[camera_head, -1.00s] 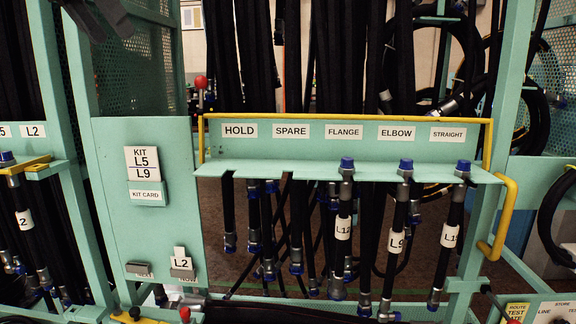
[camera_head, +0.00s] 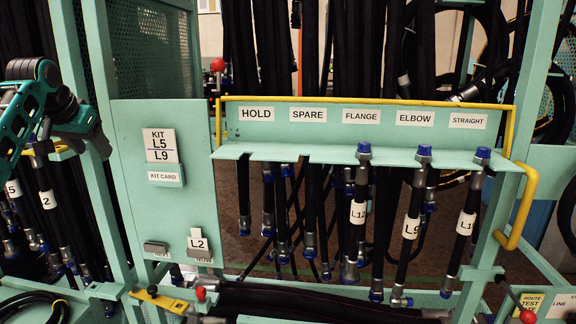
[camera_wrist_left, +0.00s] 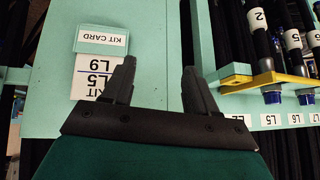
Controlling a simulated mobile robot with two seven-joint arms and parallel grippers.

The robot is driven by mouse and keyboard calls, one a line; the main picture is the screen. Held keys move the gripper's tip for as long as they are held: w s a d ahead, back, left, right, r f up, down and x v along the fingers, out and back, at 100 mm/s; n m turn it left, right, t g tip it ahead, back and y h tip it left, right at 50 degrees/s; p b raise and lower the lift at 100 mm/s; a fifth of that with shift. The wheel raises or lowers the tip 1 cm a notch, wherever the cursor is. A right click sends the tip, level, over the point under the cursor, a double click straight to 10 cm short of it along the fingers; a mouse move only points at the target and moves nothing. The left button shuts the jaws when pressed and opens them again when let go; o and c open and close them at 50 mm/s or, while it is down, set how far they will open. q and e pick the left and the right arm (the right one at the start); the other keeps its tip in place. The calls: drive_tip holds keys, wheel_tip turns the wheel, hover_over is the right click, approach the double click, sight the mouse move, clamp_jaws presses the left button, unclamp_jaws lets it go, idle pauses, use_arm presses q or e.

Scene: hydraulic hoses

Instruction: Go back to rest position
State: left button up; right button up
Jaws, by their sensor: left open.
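My left gripper (camera_head: 92,138) comes in at the left edge of the head view, in front of the teal rack post, with its dark jaws pointing down and right. In the left wrist view its two black fingers (camera_wrist_left: 160,72) are apart with nothing between them. Beyond them is the teal panel (camera_wrist_left: 150,25) with the L5 L9 kit label (camera_wrist_left: 92,78) and the kit card (camera_wrist_left: 101,40), upside down in that view. I cannot tell how near the fingers are to the panel. My right gripper is not in view.
The labelled rack shelf (camera_head: 350,145) holds several black hoses, including L12 (camera_head: 358,212). A yellow rail (camera_head: 365,101) and yellow handle (camera_head: 524,205) stick out. Hoses with yellow brackets (camera_wrist_left: 275,78) stand beside the gripper. An L2 card (camera_head: 198,243) sits low on the panel.

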use_arm(q)
wheel_tip(320, 180, down, 23)
drive_tip(key=s+d+m+y, duration=0.1)
drive_tip(key=s+d+m, duration=0.1)
drive_tip(key=d, duration=0.1)
drive_tip(key=s+d+f+m+t, duration=0.1)
drive_tip(key=s+d+f, duration=0.1)
drive_tip(key=s+f, duration=0.35)
drive_tip(key=s+d+f+m+t, duration=0.1)
drive_tip(key=s+d+f, duration=0.15)
drive_tip(key=f, duration=0.55)
drive_tip(key=s+d+f+m+h, duration=0.1)
drive_tip(key=s+d+f+h, duration=0.2)
drive_tip(key=s, duration=0.6)
drive_tip(key=s+d+f+m, duration=0.2)
drive_tip(key=s+d, duration=0.2)
drive_tip(key=s, duration=0.4)
drive_tip(key=s+d+f+m+h, duration=0.1)
drive_tip(key=s+d+f+h, duration=0.2)
drive_tip(key=s, duration=0.6)
drive_tip(key=w+d+n+t+y, duration=0.1)
drive_tip(key=d+n, duration=0.4)
drive_tip(key=d, duration=0.5)
drive_tip(key=shift+d+f+y, duration=0.15)
drive_tip(key=shift+d+y, duration=0.15)
drive_tip(key=shift+d, duration=0.1)
